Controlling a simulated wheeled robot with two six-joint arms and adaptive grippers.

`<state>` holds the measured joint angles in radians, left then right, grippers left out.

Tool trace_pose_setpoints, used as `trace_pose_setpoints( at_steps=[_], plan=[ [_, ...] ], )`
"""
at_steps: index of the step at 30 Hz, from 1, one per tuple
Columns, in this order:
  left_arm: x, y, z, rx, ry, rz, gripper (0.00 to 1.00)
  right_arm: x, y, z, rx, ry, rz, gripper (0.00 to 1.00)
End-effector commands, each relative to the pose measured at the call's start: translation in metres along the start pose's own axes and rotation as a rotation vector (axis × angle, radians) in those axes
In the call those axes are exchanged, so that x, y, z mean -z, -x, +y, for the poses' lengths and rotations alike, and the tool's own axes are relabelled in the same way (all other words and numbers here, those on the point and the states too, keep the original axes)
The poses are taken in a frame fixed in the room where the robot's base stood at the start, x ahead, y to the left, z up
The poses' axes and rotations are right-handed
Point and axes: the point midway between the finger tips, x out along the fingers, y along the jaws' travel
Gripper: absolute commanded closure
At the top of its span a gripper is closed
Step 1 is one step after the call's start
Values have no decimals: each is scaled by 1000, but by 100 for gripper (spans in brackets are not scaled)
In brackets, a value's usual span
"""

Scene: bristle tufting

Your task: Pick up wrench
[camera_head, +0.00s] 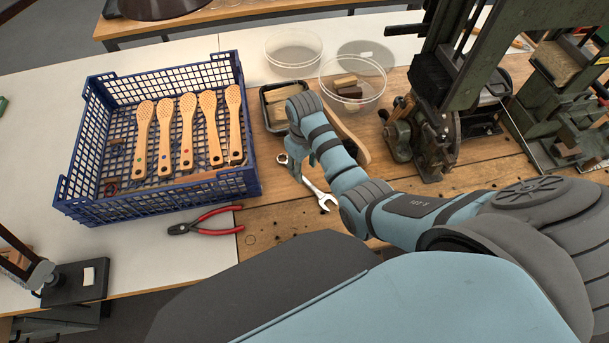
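The wrench (317,191) is silver and lies on the wooden bench top, slanting from upper left to lower right. One end shows at the upper left and the other close beside my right forearm. My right arm reaches in from the lower right, and its wrist is above the upper part of the wrench. My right gripper (297,163) points down at the wrench's upper-left end. Its fingers are small and partly hidden by the wrist, so I cannot tell whether they are open or touch the wrench. My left gripper is not in view.
A blue crate (160,205) with several wooden brushes stands at left. Red-handled pliers (207,222) lie before it. Behind my wrist are a black tray (268,119), clear round dishes (381,93) and a wooden-handled item (357,146). Green machines (447,95) stand at right.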

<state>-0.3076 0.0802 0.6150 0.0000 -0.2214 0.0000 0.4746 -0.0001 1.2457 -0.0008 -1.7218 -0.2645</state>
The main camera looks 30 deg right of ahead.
Motion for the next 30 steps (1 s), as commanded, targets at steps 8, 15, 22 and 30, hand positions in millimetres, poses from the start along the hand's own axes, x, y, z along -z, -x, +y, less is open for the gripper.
trace_pose_setpoints(
  at_steps=[8,15,22,30],
  plan=[
    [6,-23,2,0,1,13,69,14,-48,2,1,3,-2,60],
    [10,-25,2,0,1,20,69,14,-60,1,0,4,2,60],
    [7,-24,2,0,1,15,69,14,-59,1,0,4,2,86],
    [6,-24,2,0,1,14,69,15,-59,1,0,4,3,100]
  ],
)
